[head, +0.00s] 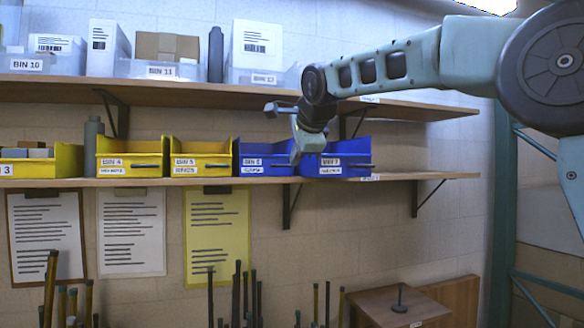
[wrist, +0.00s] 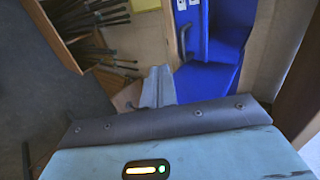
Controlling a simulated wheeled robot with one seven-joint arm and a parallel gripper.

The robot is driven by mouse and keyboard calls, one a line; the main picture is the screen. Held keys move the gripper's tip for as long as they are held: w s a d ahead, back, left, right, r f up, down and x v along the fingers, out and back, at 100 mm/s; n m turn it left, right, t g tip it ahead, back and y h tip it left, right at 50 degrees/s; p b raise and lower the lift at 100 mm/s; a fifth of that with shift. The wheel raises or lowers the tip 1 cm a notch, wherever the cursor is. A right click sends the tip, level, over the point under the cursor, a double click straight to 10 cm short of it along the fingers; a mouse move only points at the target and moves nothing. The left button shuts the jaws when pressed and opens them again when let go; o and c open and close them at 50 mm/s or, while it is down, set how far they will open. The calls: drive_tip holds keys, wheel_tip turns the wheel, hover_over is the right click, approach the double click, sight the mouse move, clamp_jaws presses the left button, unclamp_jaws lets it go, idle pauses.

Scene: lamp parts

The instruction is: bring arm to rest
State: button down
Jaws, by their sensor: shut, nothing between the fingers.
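My arm reaches in from the upper right in the head view, across the shelves. My gripper (head: 296,156) points down in front of the blue bins on the lower shelf. It is shut and empty. The wrist view shows its closed fingers (wrist: 157,86) beside a blue bin (wrist: 208,78). I cannot tell whether the fingers touch the bin.
Blue bin 6 (head: 258,160) and the blue bin to its right (head: 346,160) stand on the lower shelf (head: 440,175). Yellow bins (head: 201,160) stand left of them. The upper shelf (head: 200,92) is close to my wrist. A wooden box (head: 375,305) stands below.

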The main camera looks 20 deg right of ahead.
drive_tip(key=b+v, duration=0.2)
drive_tip(key=v, duration=0.5)
drive_tip(key=s+a+f+n+g+y, duration=0.15)
drive_tip(key=s+a+f+n, duration=0.25)
drive_tip(key=f, duration=0.4)
drive_tip(key=s+a+f+n+g, duration=0.2)
drive_tip(key=s+a+f+n, duration=0.2)
drive_tip(key=f, duration=0.3)
drive_tip(key=s+a+f+n+g+y, duration=0.1)
drive_tip(key=s+a+f+n+g, duration=0.1)
drive_tip(key=s+a+f+n, duration=0.45)
drive_tip(key=s+d+f+n+g, duration=0.1)
drive_tip(key=s+d+f+n, duration=0.1)
drive_tip(key=s+f, duration=0.5)
drive_tip(key=s+d+f+n+g+h, duration=0.1)
drive_tip(key=s+d+f+n+g, duration=0.1)
drive_tip(key=s+f+n, duration=0.3)
drive_tip(key=s+d+f+n+g+h, duration=0.1)
drive_tip(key=s+f+n, duration=0.3)
drive_tip(key=s+f, duration=0.6)
drive_tip(key=shift+s+d+g+p, duration=0.3)
drive_tip(key=shift+s+d+g, duration=0.15)
drive_tip(key=shift+s, duration=0.45)
